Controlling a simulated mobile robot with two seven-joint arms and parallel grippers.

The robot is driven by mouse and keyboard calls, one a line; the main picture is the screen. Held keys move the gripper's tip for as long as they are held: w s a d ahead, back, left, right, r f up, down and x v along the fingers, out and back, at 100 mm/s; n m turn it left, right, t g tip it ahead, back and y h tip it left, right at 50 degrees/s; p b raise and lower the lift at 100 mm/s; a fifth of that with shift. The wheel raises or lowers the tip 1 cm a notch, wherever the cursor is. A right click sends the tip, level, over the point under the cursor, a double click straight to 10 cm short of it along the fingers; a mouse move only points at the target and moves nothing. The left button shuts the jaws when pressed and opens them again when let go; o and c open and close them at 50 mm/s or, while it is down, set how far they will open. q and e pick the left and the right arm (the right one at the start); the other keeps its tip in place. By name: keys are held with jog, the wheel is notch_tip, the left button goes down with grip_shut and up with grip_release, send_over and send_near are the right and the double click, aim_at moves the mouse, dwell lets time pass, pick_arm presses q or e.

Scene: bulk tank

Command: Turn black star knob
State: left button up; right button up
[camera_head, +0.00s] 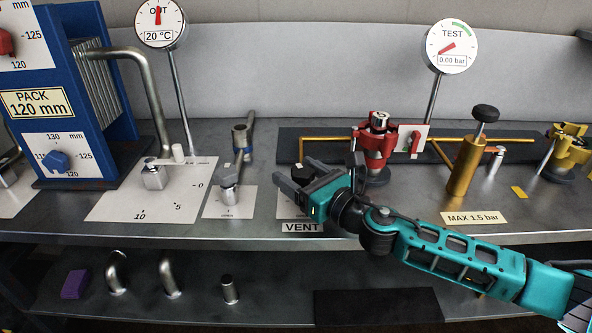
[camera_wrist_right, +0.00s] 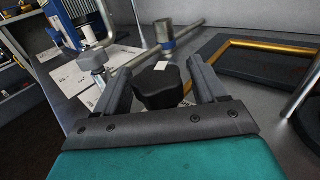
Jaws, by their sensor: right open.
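The black star knob (camera_wrist_right: 157,87) is a dark lobed knob on the bench, above the VENT label (camera_head: 302,227). In the right wrist view it lies between the two fingers of my right gripper (camera_wrist_right: 158,68), with visible room on both sides. In the head view my right gripper (camera_head: 297,178) is open over the VENT plate, its fingers pointing left. The knob (camera_head: 303,172) is partly hidden there behind the fingers. I cannot tell whether a finger touches it. My left gripper is not in view.
A T-handled valve (camera_head: 231,178) stands just left of the knob. A red valve (camera_head: 377,143) and a yellow hand pump (camera_head: 467,160) stand to the right. A TEST gauge (camera_head: 451,46) reads 0.00 bar. A blue plate pack (camera_head: 75,95) stands at the left.

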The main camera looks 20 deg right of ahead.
jog(key=shift+w+a, duration=0.2)
jog(key=shift+w, duration=0.25)
jog(key=c, duration=1)
jog(key=shift+o, duration=0.2)
jog(key=h+p, duration=0.1)
jog(key=m+h+p, duration=0.1)
jog(key=shift+r+m+t+p, duration=0.3)
jog(key=shift+t+p, duration=0.05)
jog(key=shift+t, duration=0.05)
jog(key=shift+d+m+h+p, duration=0.1)
jog(key=shift+m+h+p, duration=0.4)
jog(key=shift+h, duration=0.3)
jog(key=h, duration=0.1)
jog(key=m+h+p, duration=0.1)
jog(key=shift+d+f+m+t+h, duration=0.1)
jog(key=shift+d+m+t+h, duration=0.05)
jog(key=shift+m+t+h, duration=0.2)
jog(key=shift+d+f+m+h, duration=0.1)
jog(key=shift+m+h, duration=0.15)
jog(key=shift+h, duration=0.2)
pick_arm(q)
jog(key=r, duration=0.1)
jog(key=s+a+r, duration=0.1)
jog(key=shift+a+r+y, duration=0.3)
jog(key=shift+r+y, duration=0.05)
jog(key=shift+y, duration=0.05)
